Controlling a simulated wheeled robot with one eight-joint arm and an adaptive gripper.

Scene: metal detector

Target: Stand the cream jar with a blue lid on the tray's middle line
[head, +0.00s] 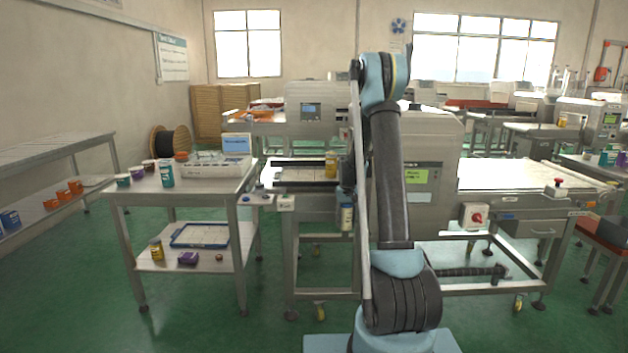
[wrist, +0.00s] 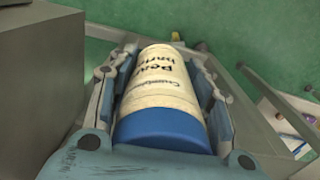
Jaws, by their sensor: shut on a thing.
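The cream jar with a blue lid (wrist: 160,92) fills the middle of the wrist view, its blue lid nearest the camera and printed text on its cream side. My gripper (wrist: 163,85) is shut on it, one finger along each side. In the head view the jar (head: 346,217) hangs upright, lid up, in front of the machine frame and below belt height. A flat dark-edged tray (head: 290,175) seems to lie on the belt left of my arm. Its middle line is too small to make out.
A yellow jar (head: 330,163) stands at the tray's right end. A steel side table (head: 190,195) at left bears several small jars. A blue-rimmed tray (head: 178,242) lies on its lower shelf. The metal detector (head: 430,150) stands behind my arm. Green floor is free in front.

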